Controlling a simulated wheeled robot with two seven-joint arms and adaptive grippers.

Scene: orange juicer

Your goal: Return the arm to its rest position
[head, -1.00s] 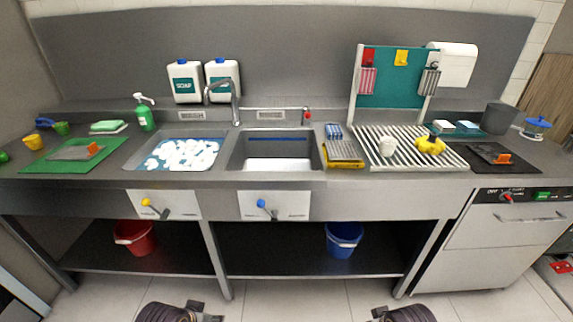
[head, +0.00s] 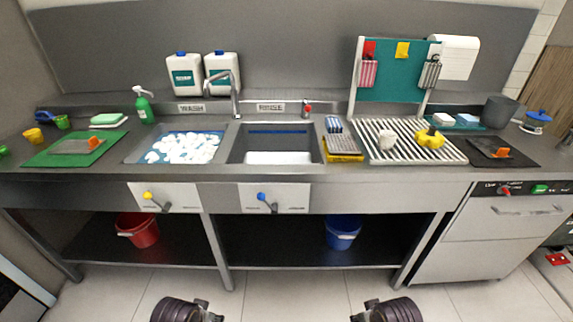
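Two dark parts of my arms show at the bottom edge of the head view, one left of centre and one right of centre, both low in front of the counter. My gripper fingers cannot be made out on either side. Neither arm part touches the counter or anything on it.
The steel counter (head: 300,174) holds a foamy wash sink (head: 185,148) and a rinse sink (head: 276,145). Red (head: 138,231) and blue (head: 343,232) buckets stand below. The floor in front is clear.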

